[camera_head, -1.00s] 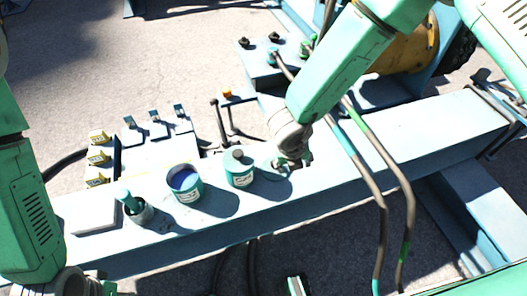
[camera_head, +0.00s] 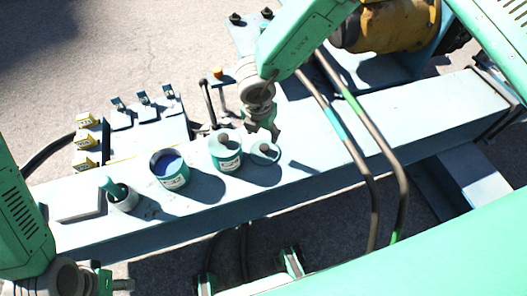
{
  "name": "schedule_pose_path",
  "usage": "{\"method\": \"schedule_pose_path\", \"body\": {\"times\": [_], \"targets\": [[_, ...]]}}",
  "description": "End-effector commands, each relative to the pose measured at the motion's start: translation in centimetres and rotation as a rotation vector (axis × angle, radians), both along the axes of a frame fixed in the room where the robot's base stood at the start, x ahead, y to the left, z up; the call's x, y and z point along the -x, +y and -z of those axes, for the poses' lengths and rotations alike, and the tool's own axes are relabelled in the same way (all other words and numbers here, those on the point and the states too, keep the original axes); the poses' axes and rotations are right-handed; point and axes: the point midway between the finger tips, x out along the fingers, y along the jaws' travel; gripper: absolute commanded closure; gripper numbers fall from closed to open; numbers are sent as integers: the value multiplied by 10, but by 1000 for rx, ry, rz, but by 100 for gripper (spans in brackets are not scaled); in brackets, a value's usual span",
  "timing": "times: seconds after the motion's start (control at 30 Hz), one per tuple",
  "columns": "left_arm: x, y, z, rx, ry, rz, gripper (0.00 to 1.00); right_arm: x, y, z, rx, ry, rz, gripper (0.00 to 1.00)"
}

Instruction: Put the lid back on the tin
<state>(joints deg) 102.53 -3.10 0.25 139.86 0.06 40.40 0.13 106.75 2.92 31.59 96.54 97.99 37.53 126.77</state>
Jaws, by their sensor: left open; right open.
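An open teal tin (camera_head: 171,180) with blue contents stands on the pale blue beam. To its right is a second teal tin (camera_head: 227,163) with a knobbed lid on top. A loose round lid (camera_head: 258,158) with a dark knob lies right of that tin, apparently flat on the beam. My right gripper (camera_head: 263,135) is open and empty, pointing down just above and behind the loose lid. No contact with the lid is clear. My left gripper (camera_head: 120,285) is open at the bottom left, in front of the beam and far from the tins.
A small pot (camera_head: 122,200) holding a teal-handled tool stands left of the open tin, near a flat grey pad (camera_head: 82,205). Yellow-tagged blocks (camera_head: 85,141) and a lever (camera_head: 208,103) stand behind. Hoses (camera_head: 371,160) cross the beam on the right. The beam (camera_head: 430,115) is clear beyond them.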

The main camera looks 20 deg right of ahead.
Motion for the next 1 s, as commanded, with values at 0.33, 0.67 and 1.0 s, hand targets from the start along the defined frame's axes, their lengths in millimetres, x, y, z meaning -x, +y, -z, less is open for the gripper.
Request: {"method": "schedule_pose_path", "body": {"times": [0.33, 0.67, 1.0], "targets": [[0, 0, 13, 0, 0, 1, 58, -5, 0, 43, 8, -2, -3, 49], [0, 0, 13, 0, 0, 0, 58, -5, -3, 44, 3, -1, -2, 49], [0, 0, 33, 0, 0, 1, 58, -9, -8, 88, 6, 0, -2, 49]]}}
